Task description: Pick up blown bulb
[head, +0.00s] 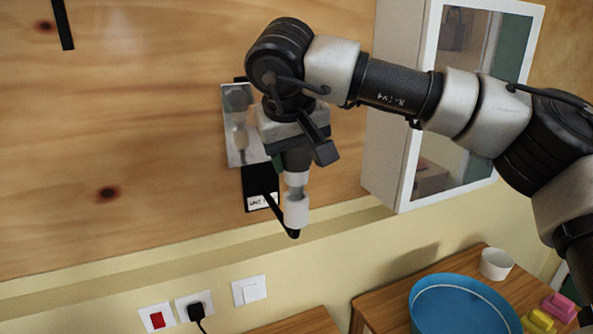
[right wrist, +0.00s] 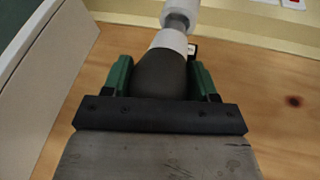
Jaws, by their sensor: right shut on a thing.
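The blown bulb has a dark globe (head: 297,160), a white collar and a metal base pointing down. It also shows in the right wrist view (right wrist: 164,73). My right gripper (head: 290,153) is shut on the globe from above, with a green-padded finger on each side in the right wrist view (right wrist: 162,68). Below the bulb is a white socket (head: 296,211) on a black arm from the wall. Much of the metal base shows between collar and socket; I cannot tell whether its tip is inside. My left gripper is not in view.
A shiny plate (head: 236,145) and a labelled black box (head: 257,184) are on the plywood wall behind. A white cabinet (head: 391,110) is close on the right. Below are a blue bowl (head: 428,317), a white cup (head: 495,264) and wall outlets (head: 158,318).

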